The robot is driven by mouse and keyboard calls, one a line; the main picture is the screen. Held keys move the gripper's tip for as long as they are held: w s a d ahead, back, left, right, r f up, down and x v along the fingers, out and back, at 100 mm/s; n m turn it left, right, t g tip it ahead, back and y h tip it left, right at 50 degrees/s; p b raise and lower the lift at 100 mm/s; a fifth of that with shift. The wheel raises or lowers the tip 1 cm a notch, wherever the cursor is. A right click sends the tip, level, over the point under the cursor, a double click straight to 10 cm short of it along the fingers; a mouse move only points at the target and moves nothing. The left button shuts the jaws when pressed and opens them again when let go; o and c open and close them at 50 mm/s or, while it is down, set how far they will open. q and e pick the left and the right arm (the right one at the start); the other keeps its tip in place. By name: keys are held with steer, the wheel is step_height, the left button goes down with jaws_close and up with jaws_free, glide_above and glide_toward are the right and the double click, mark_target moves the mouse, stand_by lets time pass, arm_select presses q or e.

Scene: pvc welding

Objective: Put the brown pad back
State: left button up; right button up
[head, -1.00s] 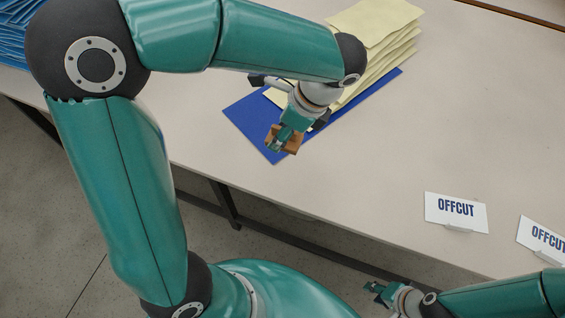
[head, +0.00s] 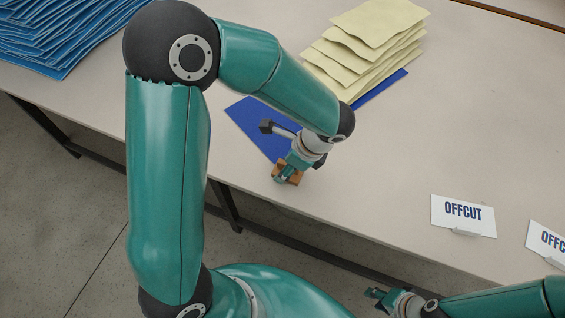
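The brown pad (head: 296,177) is a small brown block near the table's front edge, in the middle of the head view. My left gripper (head: 286,176) is closed around it, and its fingers cover part of the pad. The pad is just off the near corner of the blue sheet; I cannot tell whether it touches the table. My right gripper (head: 376,299) is low in the view, in front of the table edge and away from the pad. It is small, and its finger gap is unclear.
A stack of pale yellow sheets (head: 375,25) sits on a blue sheet (head: 250,118) behind the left gripper. A pile of blue sheets (head: 60,35) lies at the far left. Two white OFFCUT cards (head: 463,216) stand at the right. The table (head: 430,130) between is clear.

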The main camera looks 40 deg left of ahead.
arm_select(q)
steer(key=o, duration=1.1)
steer(key=shift+r, duration=0.1)
steer(key=p+v, duration=0.1)
steer(key=v, duration=1.1)
steer(key=shift+p, duration=0.35)
